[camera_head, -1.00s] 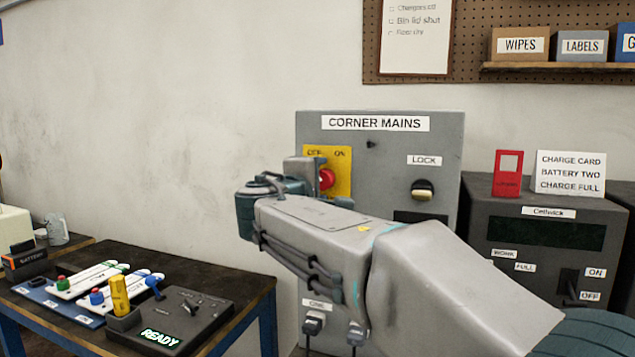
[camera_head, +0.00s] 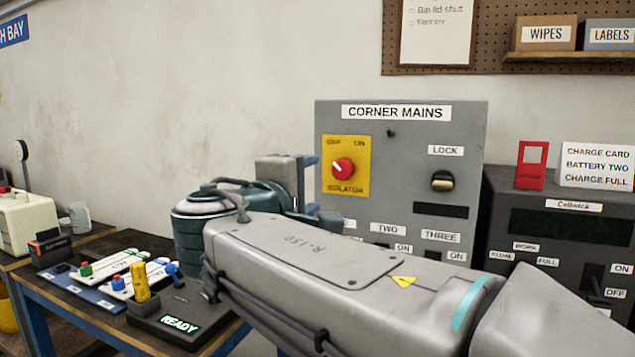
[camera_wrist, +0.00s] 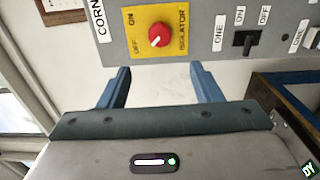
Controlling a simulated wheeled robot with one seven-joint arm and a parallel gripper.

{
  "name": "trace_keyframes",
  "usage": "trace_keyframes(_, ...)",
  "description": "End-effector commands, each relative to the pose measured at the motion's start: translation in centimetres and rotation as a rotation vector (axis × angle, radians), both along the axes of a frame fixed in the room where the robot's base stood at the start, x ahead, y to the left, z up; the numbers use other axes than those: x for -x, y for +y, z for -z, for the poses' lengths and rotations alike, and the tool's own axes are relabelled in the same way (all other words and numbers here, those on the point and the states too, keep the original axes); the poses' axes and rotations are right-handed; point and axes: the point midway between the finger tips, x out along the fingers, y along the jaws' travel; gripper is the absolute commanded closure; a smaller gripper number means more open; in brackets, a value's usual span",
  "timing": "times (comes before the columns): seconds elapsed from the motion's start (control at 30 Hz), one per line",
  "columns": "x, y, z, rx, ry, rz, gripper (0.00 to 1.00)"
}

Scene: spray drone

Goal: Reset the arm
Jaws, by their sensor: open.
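My gripper (camera_head: 316,188) is in front of the CORNER MAINS panel (camera_head: 408,163), at the left end of my grey arm in the head view. In the wrist view its two blue fingers (camera_wrist: 159,76) are apart with nothing between them. They point at the panel but appear clear of the red isolator knob (camera_wrist: 159,35). The knob (camera_head: 343,169) sits on a yellow plate, and its white mark points toward OFF. My arm hides the lower panel in the head view.
A bench (camera_head: 98,243) at the left holds a READY box (camera_head: 178,320), a yellow piece (camera_head: 139,283) and boards with coloured knobs. A dark charger cabinet (camera_head: 560,235) with a red card (camera_head: 531,165) stands at the right. Bare wall lies behind the bench.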

Motion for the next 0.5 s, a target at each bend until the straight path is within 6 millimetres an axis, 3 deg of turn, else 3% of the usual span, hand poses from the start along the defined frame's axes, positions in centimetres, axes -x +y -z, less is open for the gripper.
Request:
trace_keyframes(0.37, 0.4, 0.1, 0.0, -0.001, 0.002, 0.0, 0.41)
trace_keyframes(0.5, 0.2, -1.5, 0.9, -0.032, 0.056, 0.029, 0.41)
